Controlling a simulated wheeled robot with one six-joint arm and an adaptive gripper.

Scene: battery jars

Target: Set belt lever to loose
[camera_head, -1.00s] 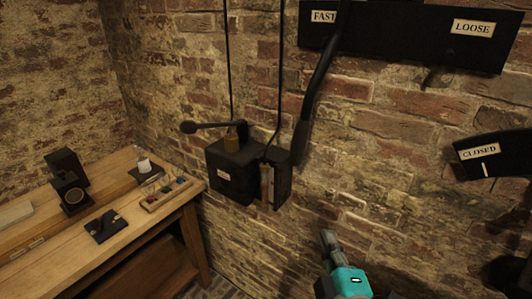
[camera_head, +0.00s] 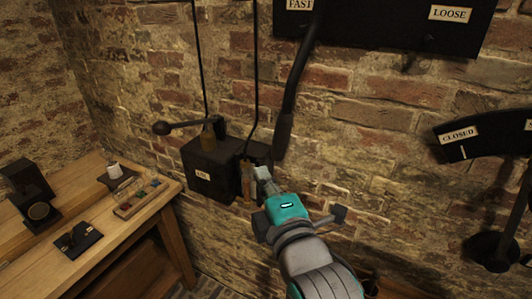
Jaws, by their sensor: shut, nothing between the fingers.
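The belt lever (camera_head: 298,85) is a long dark bar hanging from a black plate (camera_head: 385,25) on the brick wall. The plate carries a FAST label (camera_head: 299,5) at left and a LOOSE label (camera_head: 450,14) at right. The lever hangs on the FAST side, its thick lower handle (camera_head: 284,135) tilted down and left. Its upper end is out of the picture. My gripper (camera_head: 262,174) is shut and empty, below and a little left of the handle, apart from it in the picture. It overlaps the right edge of the black wall box.
A black switch box (camera_head: 212,168) with a crank arm (camera_head: 176,127) is on the wall at left. A wooden bench (camera_head: 128,228) with small items stands at lower left. A black plate labelled CLOSED (camera_head: 458,135) is at right. The wall right of the lever handle is clear.

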